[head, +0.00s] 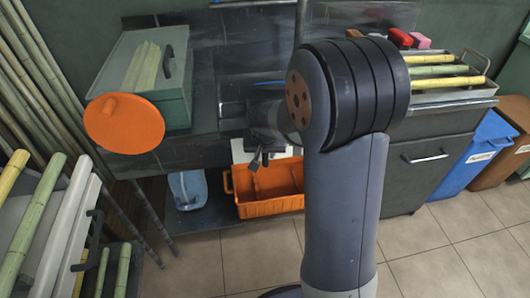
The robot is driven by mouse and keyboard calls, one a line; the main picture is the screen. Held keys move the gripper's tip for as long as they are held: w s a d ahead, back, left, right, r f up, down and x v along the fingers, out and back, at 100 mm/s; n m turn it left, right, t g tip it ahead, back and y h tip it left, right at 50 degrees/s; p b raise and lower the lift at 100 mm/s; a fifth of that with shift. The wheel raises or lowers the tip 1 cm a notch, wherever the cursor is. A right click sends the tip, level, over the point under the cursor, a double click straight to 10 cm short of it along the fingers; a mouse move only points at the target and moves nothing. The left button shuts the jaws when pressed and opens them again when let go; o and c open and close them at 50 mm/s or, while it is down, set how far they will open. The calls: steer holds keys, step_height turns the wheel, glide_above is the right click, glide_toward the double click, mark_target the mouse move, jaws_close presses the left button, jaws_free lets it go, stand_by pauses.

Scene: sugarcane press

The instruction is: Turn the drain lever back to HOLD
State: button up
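My arm fills the middle of the head view and hides much of the press. My gripper (259,158) is small and dark, just left of my arm, low at the bench's front edge. It points down in front of a white panel (242,151). Its fingers are too small and dark to tell if they are open or shut. I cannot make out the drain lever or a HOLD mark; they may be hidden behind my gripper and arm.
An orange disc with a knob (124,123) sticks out at left, before a grey-green bin (185,105). An orange crate (284,207) and a clear blue jug (188,188) sit below the bench. Canes lean at left. Blue (478,153) and brown bins stand right.

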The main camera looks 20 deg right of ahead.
jaws_close()
steer(key=shift+f+b, duration=0.15)
steer(key=shift+b, duration=0.3)
steer(key=h+b, duration=0.2)
steer(key=b, duration=0.1)
steer(key=h+b, duration=0.1)
steer(key=shift+a+f+n+b, duration=0.3)
steer(key=shift+a, duration=0.1)
steer(key=n+h+b, duration=0.1)
steer(key=h+b, duration=0.2)
steer(key=h, duration=0.1)
steer(key=n+t+h+b, duration=0.1)
steer(key=h+b, duration=0.3)
steer(key=h, duration=0.1)
steer(key=a+f+n+h+b, duration=0.1)
steer(key=h+b, duration=0.2)
steer(key=h, duration=0.1)
steer(key=shift+f+n+h, duration=0.1)
steer(key=shift+n+h, duration=0.2)
steer(key=shift+n, duration=0.1)
